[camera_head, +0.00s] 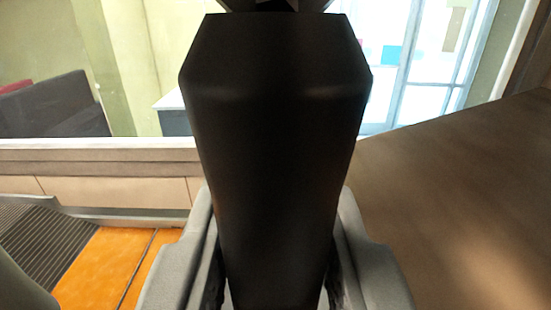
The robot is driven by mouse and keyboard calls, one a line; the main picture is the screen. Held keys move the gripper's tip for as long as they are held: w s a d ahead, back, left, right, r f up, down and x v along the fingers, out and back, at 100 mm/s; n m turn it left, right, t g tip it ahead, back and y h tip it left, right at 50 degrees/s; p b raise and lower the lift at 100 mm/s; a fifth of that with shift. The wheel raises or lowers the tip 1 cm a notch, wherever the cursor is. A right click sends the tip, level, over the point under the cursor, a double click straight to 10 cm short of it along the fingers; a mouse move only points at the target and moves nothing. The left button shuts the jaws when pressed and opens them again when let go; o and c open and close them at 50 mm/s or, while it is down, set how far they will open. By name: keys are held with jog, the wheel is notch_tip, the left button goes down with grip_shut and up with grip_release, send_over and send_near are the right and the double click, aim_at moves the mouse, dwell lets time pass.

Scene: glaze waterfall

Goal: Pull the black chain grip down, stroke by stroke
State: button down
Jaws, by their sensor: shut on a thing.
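The black chain grip (277,150) fills the middle of the view. It is a long dark block, wide near the top and narrower toward the bottom, and stands about upright. My gripper (278,285) is at the bottom of the view, with one grey finger on each side of the grip. The fingers are shut on its lower part. A dark piece shows at the top edge above the grip; most of it is cut off, so I cannot tell its shape. The grip hides what lies straight behind it.
A brown surface (470,190) fills the right side, close by. At the left are a pale ledge (90,145), a dark ribbed mat (35,240) and an orange floor patch (105,265). A dark sofa-like shape (55,108) and a bright glazed front (430,60) stand farther back.

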dwell(0.4)
notch_tip(320, 180, down, 17)
dwell(1.7)
jog(key=shift+r, duration=0.1)
dwell(0.4)
notch_tip(320, 180, up, 17)
jog(key=shift+f, duration=0.1)
dwell(0.6)
dwell(0.3)
notch_tip(320, 180, down, 17)
dwell(1.6)
dwell(0.5)
